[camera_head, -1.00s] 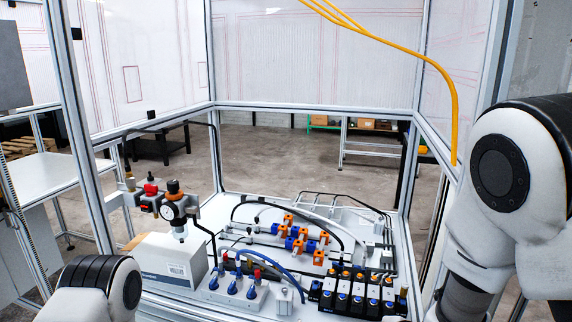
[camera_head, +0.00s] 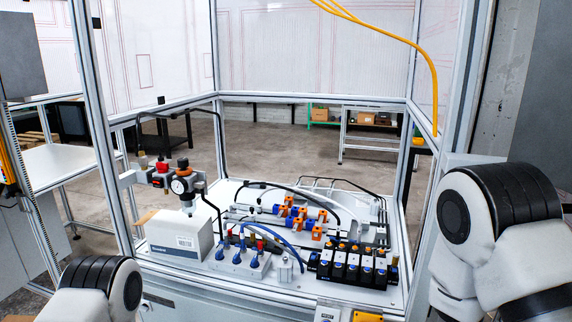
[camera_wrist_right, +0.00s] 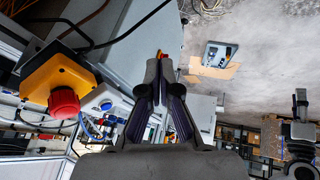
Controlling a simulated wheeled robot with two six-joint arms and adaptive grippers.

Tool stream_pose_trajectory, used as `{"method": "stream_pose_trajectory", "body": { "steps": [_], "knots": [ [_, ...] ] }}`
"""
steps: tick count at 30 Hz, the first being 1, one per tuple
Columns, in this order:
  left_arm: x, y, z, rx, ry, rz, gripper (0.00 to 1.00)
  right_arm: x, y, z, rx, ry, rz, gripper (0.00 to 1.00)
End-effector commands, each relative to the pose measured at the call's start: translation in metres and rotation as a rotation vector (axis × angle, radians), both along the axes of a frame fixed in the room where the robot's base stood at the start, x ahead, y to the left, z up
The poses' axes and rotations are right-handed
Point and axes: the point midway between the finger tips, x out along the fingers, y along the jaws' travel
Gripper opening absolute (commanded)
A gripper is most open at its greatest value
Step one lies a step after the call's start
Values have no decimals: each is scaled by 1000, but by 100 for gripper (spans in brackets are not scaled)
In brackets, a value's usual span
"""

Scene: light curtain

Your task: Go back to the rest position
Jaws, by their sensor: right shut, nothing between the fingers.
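My right gripper (camera_wrist_right: 160,75) shows in the right wrist view with its fingertips together and nothing held between them. To its left is a yellow box with a red emergency-stop button (camera_wrist_right: 64,102), apart from the fingers. In the head view only upper links of my two arms show, at the lower left and lower right. Neither gripper is visible in the head view. The workbench (camera_head: 160,262) stands ahead, inside an aluminium frame with clear panels.
Frame posts (camera_head: 100,150) rise at both sides. A yellow cable (camera_head: 400,45) hangs at upper right. Open concrete floor lies behind.

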Motion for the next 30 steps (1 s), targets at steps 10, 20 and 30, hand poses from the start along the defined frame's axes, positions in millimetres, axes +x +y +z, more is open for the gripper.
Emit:
{"method": "stream_pose_trajectory", "body": {
  "steps": [10, 20, 30],
  "knots": [
    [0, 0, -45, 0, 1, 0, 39, -155, -49, -175, 2, 491, -509, 0],
    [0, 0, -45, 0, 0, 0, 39, -202, -85, -186, -7, 607, -1117, 0],
    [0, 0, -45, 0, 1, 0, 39, -201, -85, -186, -6, 605, -1110, 0]
  ]
}}
